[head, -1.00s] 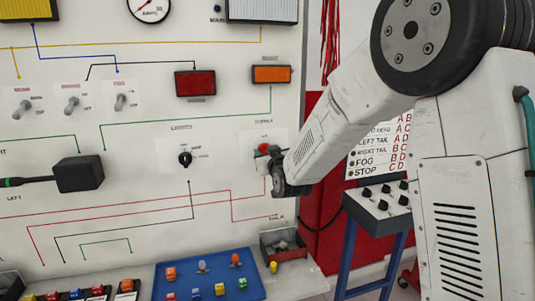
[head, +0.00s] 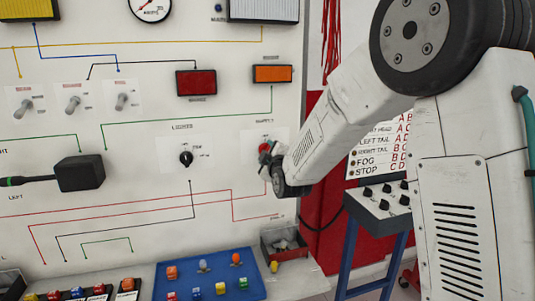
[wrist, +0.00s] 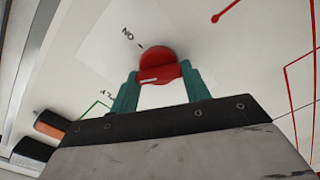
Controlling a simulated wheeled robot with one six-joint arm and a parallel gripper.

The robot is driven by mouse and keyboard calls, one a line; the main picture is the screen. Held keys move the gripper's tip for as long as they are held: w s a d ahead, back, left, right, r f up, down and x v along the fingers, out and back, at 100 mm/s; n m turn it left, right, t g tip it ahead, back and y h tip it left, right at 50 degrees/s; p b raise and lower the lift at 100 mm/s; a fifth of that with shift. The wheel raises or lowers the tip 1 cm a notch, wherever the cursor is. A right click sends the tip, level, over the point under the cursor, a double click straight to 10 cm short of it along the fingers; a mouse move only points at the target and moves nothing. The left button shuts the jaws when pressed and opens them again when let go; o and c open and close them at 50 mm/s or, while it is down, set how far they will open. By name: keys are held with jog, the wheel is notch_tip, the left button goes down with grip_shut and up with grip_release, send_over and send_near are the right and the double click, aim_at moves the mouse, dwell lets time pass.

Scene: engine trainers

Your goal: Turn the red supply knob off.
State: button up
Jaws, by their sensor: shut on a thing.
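The red supply knob (head: 263,147) is on the right part of the white panel, under the orange lamp. In the wrist view the knob (wrist: 160,64) is round and red with a raised grip bar and a white mark on the bar's left part. An "ON" label (wrist: 127,33) is printed on the panel beside it. My gripper (wrist: 160,73) has one green finger on each side of the knob and is shut on it. In the head view my gripper (head: 270,157) is at the knob, and my wrist partly hides the knob and its plate.
The black lights knob (head: 186,158) is to the left on the same panel. Below are a grey bin (head: 285,255) and a blue tray (head: 210,288) with coloured parts. A sloped grey box with black knobs (head: 378,212) stands to the right.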

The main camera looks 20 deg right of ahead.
jog(key=n, duration=0.5)
jog(key=shift+f+n, duration=0.15)
jog(key=shift+n, duration=0.15)
dwell(0.4)
jog(key=o, duration=1)
jog(key=s, duration=0.7)
jog(key=shift+s, duration=0.4)
